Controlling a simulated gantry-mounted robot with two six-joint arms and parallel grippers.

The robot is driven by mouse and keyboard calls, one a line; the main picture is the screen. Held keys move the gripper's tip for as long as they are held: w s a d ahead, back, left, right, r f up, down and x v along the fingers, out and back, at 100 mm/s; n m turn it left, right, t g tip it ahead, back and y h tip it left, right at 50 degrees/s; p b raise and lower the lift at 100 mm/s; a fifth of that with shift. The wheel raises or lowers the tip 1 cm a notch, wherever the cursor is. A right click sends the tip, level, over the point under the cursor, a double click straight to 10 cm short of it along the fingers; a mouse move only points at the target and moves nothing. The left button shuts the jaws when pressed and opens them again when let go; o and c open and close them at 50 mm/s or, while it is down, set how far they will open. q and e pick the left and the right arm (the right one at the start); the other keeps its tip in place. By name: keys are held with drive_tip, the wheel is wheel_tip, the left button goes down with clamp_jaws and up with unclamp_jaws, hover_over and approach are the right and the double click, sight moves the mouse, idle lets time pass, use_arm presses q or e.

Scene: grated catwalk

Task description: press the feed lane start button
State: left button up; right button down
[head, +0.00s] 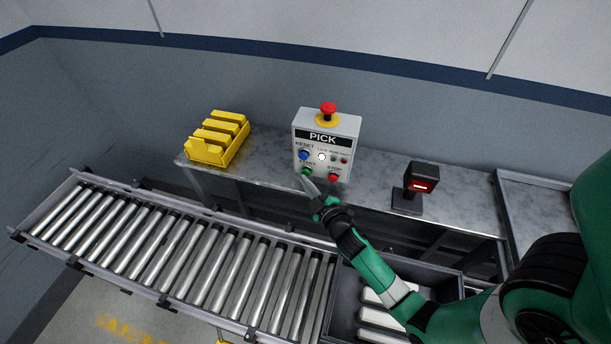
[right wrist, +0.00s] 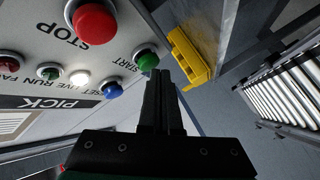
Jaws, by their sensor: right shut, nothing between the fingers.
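The grey control box (head: 341,128) marked PICK stands on the metal shelf. Its green START button (head: 307,171) is at the lower left of its face, below the blue RESET button (head: 304,155) and left of the red STOP button (head: 333,177). My right gripper (head: 307,180) is shut and empty, its tips right at the START button in the head view. In the right wrist view, the shut fingers (right wrist: 160,75) point up just beside the green START button (right wrist: 147,60). I cannot tell whether they touch it. My left gripper is not in view.
A red emergency stop (head: 328,109) tops the box. Yellow bins (head: 218,139) stand left on the shelf (head: 266,147), and a scanner with a red display (head: 420,182) stands right. A roller conveyor (head: 170,250) runs in front; a dark tray (head: 345,290) lies under my right arm.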

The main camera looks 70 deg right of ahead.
drive_tip(key=shift+a, duration=0.45)
drive_tip(key=a+b, duration=0.4)
drive_tip(key=a, duration=0.1)
drive_tip(key=shift+s, duration=0.25)
idle(0.7)
